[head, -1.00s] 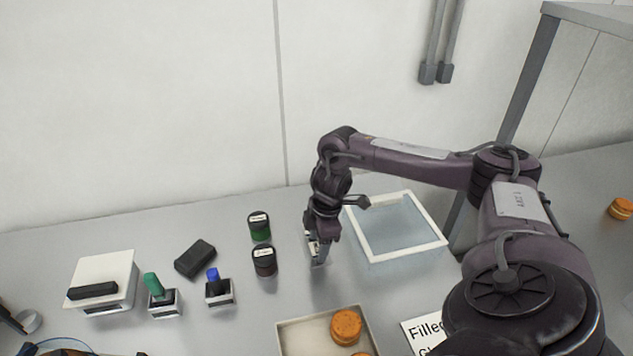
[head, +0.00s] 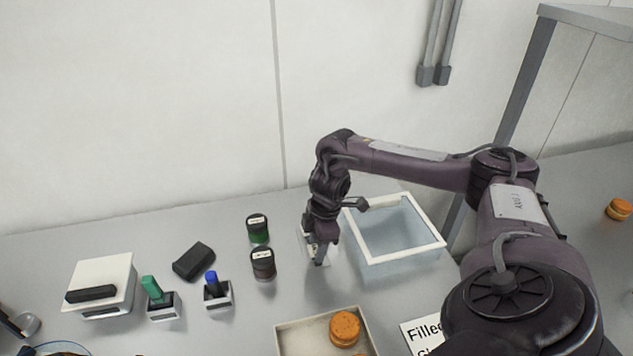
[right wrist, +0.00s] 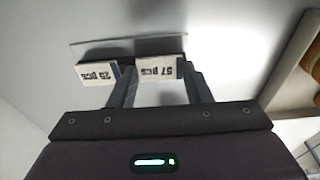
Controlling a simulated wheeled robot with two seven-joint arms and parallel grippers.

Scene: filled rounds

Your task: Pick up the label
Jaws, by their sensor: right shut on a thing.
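My right gripper (head: 319,260) points down at the back of the table, left of the clear bin. In the right wrist view its two fingers (right wrist: 160,88) are shut on a small white label (right wrist: 157,68) with dark printing that ends in "pcs". A second similar white label (right wrist: 97,75) stands just left of it, outside the fingers. Both labels are at a pale flat holder or plate (right wrist: 90,46). In the head view the gripper mostly hides the labels. I cannot tell whether the held label is clear of its support. My left gripper is not in view.
The white-rimmed clear bin (head: 441,240) stands close right of the gripper. Two dark jars (head: 258,229) stand to its left. A tray (head: 287,328) with an orange filled round (head: 345,328) is in front. Stamps (head: 217,292), a black block (head: 193,260) and a white scale (head: 118,270) are farther left.

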